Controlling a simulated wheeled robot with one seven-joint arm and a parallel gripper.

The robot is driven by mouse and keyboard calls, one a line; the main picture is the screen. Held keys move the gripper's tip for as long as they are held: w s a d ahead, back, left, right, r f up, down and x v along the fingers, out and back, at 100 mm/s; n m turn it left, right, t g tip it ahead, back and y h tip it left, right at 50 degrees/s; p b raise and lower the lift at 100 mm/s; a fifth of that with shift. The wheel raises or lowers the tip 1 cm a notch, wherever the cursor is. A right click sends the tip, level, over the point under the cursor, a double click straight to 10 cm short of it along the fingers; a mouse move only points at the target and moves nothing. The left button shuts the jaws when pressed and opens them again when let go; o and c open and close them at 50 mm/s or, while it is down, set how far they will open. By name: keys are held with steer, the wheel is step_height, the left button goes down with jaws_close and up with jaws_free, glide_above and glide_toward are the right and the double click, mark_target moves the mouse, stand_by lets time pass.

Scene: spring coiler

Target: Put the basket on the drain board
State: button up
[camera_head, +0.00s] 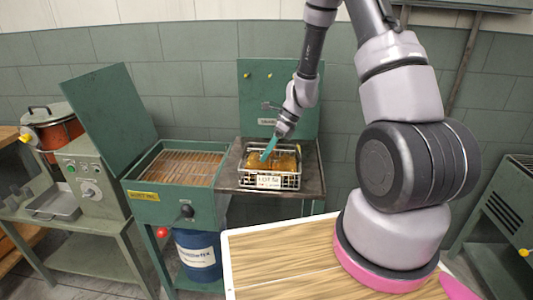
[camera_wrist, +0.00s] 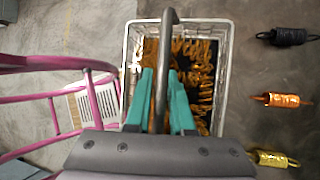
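The wire basket (camera_head: 270,180) holds golden coils and carries a white "LOT" tag on its front. It is upright on or just above a grey top beside the green-framed tub. My gripper (camera_head: 268,152) points down over it, teal fingers near its middle. In the wrist view the basket (camera_wrist: 133,50) fills the centre. Its dark handle (camera_wrist: 170,20) runs between my two teal fingers (camera_wrist: 163,75), with little gap on either side. Whether they press on it is unclear. No surface is clearly marked as the drain board; the bare grey top (camera_head: 312,180) extends right of the basket.
The tub with a brown wire grate (camera_head: 180,167) stands left of the basket, its green lid raised. A green panel (camera_head: 280,95) rises behind. A blue drum (camera_head: 197,255) is below. In the wrist view, pink rails (camera_wrist: 55,98) are left and several springs (camera_wrist: 285,99) right.

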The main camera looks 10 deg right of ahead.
steer(key=shift+o, duration=0.9)
steer(key=shift+r, duration=0.1)
steer(key=shift+r, duration=0.15)
steer(key=s+d+r+n+t+h, duration=0.1)
steer(key=d+r+n, duration=0.15)
steer(key=r, duration=0.75)
steer(key=s+d+r+n, duration=0.15)
steer(key=d+r, duration=0.25)
steer(key=r, duration=0.6)
steer(key=s+d+r+n+t+h, duration=0.1)
steer(key=s+r+n+t+h, duration=0.2)
steer(key=s+r+n+t, duration=0.4)
steer(key=s+r+n, duration=0.7)
steer(key=s+r, duration=0.2)
steer(key=s, duration=0.1)
steer(key=shift+s+d+r, duration=0.25)
steer(key=shift+s, duration=0.15)
